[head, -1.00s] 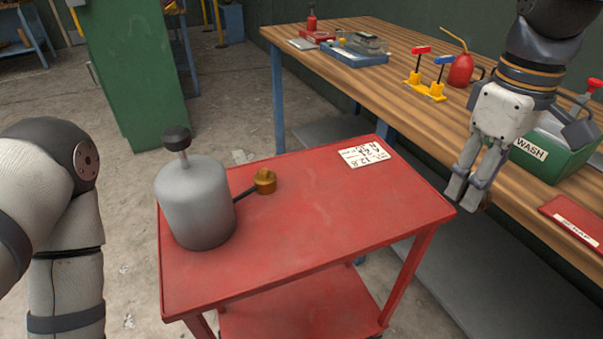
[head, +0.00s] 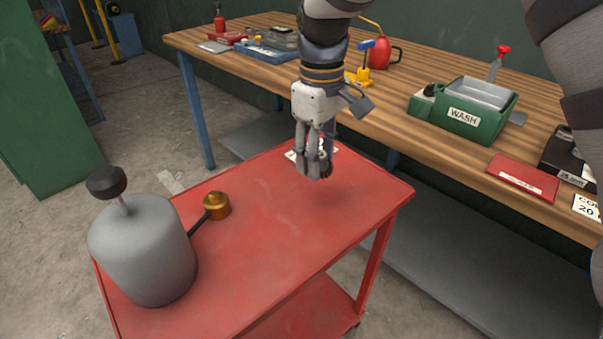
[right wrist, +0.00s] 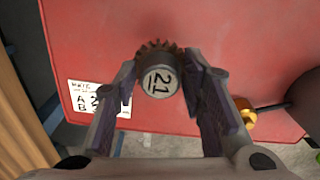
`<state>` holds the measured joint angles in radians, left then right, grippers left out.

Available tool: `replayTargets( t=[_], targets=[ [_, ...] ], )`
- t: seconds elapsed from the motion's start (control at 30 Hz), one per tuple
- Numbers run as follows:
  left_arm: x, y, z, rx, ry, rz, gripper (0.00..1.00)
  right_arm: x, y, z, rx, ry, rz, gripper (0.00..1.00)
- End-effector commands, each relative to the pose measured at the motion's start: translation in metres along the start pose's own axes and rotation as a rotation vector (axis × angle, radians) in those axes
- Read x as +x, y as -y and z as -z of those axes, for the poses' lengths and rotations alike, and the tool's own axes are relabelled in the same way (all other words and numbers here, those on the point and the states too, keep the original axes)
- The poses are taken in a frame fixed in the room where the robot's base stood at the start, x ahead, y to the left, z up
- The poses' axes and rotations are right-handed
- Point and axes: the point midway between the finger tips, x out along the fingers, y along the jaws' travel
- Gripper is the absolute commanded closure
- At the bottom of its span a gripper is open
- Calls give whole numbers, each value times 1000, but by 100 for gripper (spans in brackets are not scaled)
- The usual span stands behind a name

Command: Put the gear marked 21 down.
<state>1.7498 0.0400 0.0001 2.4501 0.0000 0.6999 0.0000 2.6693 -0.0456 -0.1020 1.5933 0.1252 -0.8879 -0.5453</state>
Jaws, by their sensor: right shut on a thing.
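In the head view the gripper points down over the back part of the red cart top (head: 265,235), and the gear is mostly hidden by the fingers. I cannot tell whether the gear touches the cart. My left gripper is not in view.
A white card (right wrist: 95,98) lies near the gripper. The wooden bench behind holds a green WASH bin (head: 464,112). The cart's front middle is clear.

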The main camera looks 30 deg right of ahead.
Motion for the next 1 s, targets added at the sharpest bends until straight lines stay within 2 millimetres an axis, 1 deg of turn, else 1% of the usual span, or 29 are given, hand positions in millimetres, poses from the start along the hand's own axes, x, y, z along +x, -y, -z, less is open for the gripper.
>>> replayTargets(
  t=[0.03,0.1,0.27,0.33,0.43,0.5,0.7,0.83,0.87,0.9,0.93,1.0],
  targets=[
    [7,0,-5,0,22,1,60,16,-1,8,-1,10,3,90],
    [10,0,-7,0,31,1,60,23,-2,16,0,6,2,90],
    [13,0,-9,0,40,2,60,31,-4,25,0,0,-1,90],
    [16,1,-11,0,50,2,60,40,-4,31,0,2,0,90],
    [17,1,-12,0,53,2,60,59,-4,31,2,2,1,90],
    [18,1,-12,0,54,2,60,67,-4,31,2,-1,-1,90],
    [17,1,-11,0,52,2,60,65,-5,31,1,-6,-3,90],
    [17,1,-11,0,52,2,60,69,-4,31,2,-5,-2,90],
    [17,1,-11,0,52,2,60,70,-4,31,2,-5,-2,60],
    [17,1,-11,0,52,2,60,69,-4,31,2,-5,-2,51],
    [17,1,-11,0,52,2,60,69,-4,31,2,-5,-2,44],
    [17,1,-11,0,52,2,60,69,-4,31,1,-5,-2,43]
  ],
)
